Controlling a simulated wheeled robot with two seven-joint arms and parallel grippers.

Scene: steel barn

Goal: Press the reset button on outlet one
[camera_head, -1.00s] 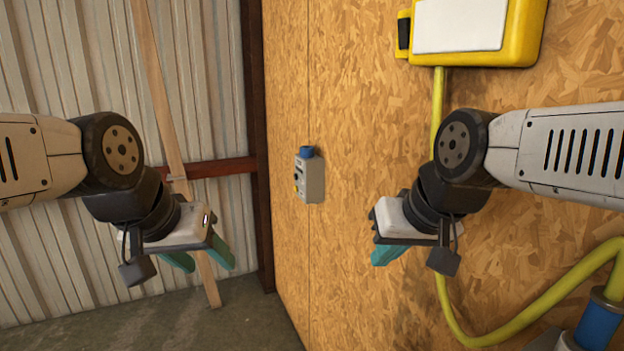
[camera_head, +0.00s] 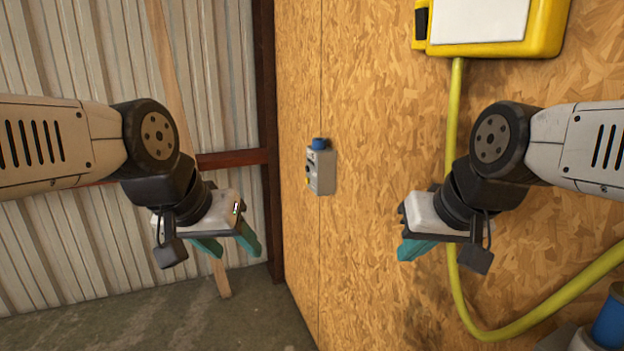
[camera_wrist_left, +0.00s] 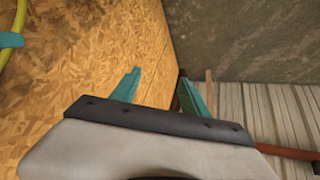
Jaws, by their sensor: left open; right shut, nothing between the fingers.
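A small grey outlet box (camera_head: 321,171) with a blue part on top is fixed to the wood-panel wall, in the middle of the head view. Its front is seen at a steep angle, and I cannot make out a reset button or a number on it. My left gripper (camera_head: 230,246) is open and empty, left of the box and lower, well apart from it. It also shows in the left wrist view (camera_wrist_left: 160,88), its teal fingers spread. My right gripper (camera_head: 418,250) is shut and empty, right of the box and lower, not touching it.
A yellow box (camera_head: 545,30) with a white front hangs at the upper right of the wood wall (camera_head: 370,120). A yellow cable (camera_head: 453,120) runs down from it and curves right. Another blue-topped grey fixture (camera_head: 612,320) is at the lower right. Concrete floor (camera_head: 250,315) lies below, with corrugated metal wall at left.

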